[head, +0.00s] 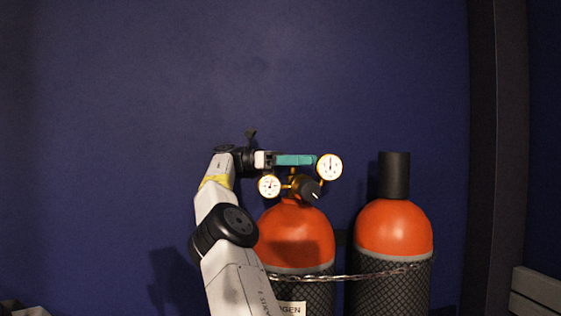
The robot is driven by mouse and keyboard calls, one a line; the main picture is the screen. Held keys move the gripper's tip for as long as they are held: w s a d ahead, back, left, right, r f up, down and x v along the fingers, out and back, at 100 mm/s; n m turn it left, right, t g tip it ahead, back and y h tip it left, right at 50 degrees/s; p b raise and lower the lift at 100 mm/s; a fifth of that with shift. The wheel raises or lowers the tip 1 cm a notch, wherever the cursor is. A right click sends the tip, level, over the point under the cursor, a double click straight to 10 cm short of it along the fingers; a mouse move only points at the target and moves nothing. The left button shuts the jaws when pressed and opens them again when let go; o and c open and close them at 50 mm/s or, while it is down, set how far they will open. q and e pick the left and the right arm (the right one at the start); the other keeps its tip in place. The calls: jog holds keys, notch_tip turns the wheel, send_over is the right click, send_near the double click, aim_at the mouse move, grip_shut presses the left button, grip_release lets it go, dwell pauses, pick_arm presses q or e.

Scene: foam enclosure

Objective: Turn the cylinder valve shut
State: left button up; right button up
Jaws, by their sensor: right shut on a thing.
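The left orange cylinder (293,235) stands upright with brass valve fittings (292,183) on its neck. Two round gauges sit there, a lower left one (269,186) and an upper right one (330,167), with a black knob (306,189) between them. My right gripper (312,160) reaches in from the left, its teal fingers level over the top of the fittings. It is shut on the valve's top part, which the fingers mostly hide. The valve's turn position cannot be seen. My left gripper is out of view.
A second orange cylinder (394,228) with a black cap (394,175) stands close on the right. A chain (345,277) runs across both cylinders. A dark blue wall (120,100) is behind, and a dark post (498,150) stands at right. Space above the gripper is clear.

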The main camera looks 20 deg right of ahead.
jog(key=shift+m+g+y, duration=0.3)
jog(key=shift+g, duration=0.1)
jog(key=o, duration=1.4)
jog(key=shift+c, duration=0.2)
jog(key=shift+n+t+h, duration=0.4)
jog(key=shift+t, duration=0.1)
